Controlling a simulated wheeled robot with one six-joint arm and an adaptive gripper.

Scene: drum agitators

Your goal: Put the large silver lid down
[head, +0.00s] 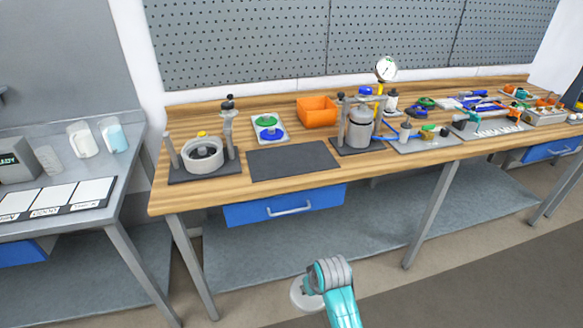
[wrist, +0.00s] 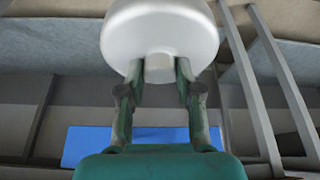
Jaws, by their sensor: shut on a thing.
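The large silver lid (wrist: 160,28) is a pale, shiny round disc with a short knob (wrist: 159,68). My gripper (wrist: 159,76) is shut on the knob, one finger on each side, in the wrist view. In the head view the lid (head: 303,293) shows as a small pale disc at the bottom, left of my wrist. It is held in the air in front of the workbench, clear of the tabletop. My fingers are mostly hidden there by my own wrist.
The wooden workbench (head: 190,204) holds a bare dark mat (head: 293,160). Left of it stands an open grey drum (head: 203,158) with posts; right of it, a closed grey vessel (head: 359,130) with a gauge. An orange bin (head: 317,111) and a tray (head: 270,129) sit behind.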

